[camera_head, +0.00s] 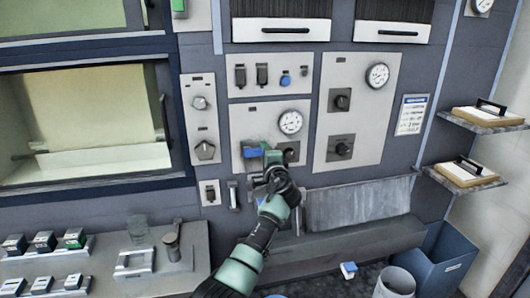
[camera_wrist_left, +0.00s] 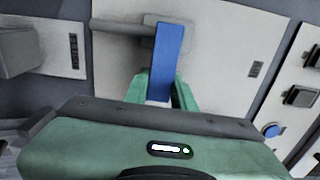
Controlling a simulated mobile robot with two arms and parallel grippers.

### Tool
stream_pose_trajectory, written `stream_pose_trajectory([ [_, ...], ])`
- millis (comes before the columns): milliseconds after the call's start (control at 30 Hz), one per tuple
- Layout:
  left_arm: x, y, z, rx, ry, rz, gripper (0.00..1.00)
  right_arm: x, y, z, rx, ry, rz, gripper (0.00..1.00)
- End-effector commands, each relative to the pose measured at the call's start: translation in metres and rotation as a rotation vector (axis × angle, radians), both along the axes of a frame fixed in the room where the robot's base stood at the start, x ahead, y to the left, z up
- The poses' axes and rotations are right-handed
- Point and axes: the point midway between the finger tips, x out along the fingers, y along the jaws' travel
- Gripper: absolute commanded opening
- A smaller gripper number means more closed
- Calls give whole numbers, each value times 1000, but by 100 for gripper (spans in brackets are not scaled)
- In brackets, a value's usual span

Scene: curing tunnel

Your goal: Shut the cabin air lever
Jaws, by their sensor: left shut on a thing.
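A lever with a blue handle (camera_head: 251,153) is on a pale wall panel (camera_head: 238,116), below a round gauge. I take it for the cabin air lever, but its label is too small to read. In the left wrist view the blue handle (camera_wrist_left: 170,48) stands upright in the picture, with a grey rod running left from its upper part. My left gripper (camera_head: 268,160) is at the lever, and its green fingers (camera_wrist_left: 163,97) are shut on the lower part of the handle. The gripper hides part of the lever's mount in the head view. My right gripper is not in view.
A round gauge (camera_head: 290,122) is just above the lever. Black knobs (camera_head: 342,149) are on the panel to the right. A grey ledge (camera_head: 345,246) juts out below. A blue bin (camera_head: 441,262) and a grey bucket (camera_head: 395,283) stand at the lower right.

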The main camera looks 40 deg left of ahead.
Motion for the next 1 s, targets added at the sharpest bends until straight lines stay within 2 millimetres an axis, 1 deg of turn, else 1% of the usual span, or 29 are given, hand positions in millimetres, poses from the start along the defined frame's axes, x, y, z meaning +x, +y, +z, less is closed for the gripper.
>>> stream_pose_trajectory([
  [33, -1, 5, 9, 15, -6, 6, 0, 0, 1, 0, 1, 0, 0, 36],
  [133, -1, 5, 9, 15, -7, 6, 0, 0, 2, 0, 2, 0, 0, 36],
  [167, -1, 5, 9, 15, -7, 6, 28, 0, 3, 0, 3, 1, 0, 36],
  [200, -1, 5, 9, 15, -7, 7, 39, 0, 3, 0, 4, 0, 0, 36],
  [233, -1, 5, 9, 15, -7, 7, 47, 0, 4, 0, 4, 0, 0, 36],
  [533, -1, 2, 4, 6, -2, 3, 47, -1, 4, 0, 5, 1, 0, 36],
  [633, -3, -2, 2, 5, -3, 1, 47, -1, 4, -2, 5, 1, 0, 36],
  [767, -13, -13, 0, 5, -4, 2, 47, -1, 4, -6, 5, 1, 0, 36],
  [1000, -38, -41, 0, 5, -4, 2, 47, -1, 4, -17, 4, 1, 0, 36],
])
